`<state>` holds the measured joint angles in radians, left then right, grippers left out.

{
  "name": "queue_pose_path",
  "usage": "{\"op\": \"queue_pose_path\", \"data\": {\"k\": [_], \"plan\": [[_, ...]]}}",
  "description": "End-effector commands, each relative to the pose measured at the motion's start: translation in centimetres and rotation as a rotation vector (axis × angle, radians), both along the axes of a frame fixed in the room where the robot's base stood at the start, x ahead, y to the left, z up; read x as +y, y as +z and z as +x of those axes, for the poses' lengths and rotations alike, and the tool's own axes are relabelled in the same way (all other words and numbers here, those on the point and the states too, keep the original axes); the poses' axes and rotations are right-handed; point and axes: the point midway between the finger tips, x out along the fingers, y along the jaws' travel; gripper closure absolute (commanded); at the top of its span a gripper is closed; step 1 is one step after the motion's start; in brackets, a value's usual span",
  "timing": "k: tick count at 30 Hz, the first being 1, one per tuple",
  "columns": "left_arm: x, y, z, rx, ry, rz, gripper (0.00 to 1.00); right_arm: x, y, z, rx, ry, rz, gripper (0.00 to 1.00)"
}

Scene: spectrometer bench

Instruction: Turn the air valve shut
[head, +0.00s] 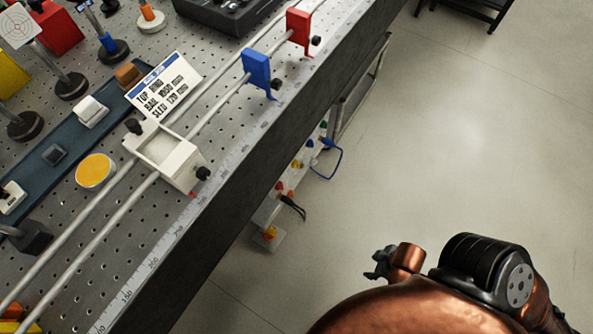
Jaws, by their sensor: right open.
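No part in the head view can be told for certain as the air valve. A pale panel (266,211) low beside the bench carries several small coloured fittings, including a yellow one (270,232) at its near end and a red one (279,186). They are too small to tell which is a valve or how any handle is turned. My right gripper (378,264) shows small and dark at the lower right, open, over the floor. It is well apart from the panel and touches nothing. My left gripper is not in view.
The perforated bench (105,235) fills the left, with two long rails carrying a white carriage (168,155), a blue bracket (258,72) and a red bracket (300,30). A blue hose (338,165) and a black cable (291,207) stick out beside the panel.

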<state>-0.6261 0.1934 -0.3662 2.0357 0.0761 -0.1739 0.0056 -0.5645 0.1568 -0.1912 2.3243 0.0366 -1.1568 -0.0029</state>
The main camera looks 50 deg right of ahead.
Motion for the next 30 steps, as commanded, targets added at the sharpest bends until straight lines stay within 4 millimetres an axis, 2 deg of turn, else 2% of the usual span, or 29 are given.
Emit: {"op": "queue_pose_path", "data": {"k": [2, 17, 24, 27, 30], "plan": [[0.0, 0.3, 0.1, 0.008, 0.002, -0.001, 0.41, 0.4, 0.1, 0.6, 0.019, 0.012, 0.015, 0.58], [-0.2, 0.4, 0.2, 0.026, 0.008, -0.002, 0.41, 8.4, -6.9, 10.2, -0.25, 0.128, 0.237, 0.58], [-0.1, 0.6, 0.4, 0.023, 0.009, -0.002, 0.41, 11.7, -10.1, 16.4, -0.5, 0.134, 0.35, 0.58], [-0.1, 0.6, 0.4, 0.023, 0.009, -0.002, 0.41, 11.8, -11.2, 19.7, -0.646, 0.117, 0.383, 0.58], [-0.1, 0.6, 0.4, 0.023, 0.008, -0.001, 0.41, 10.3, -11.8, 22.6, -0.793, 0.086, 0.387, 0.58]]}}
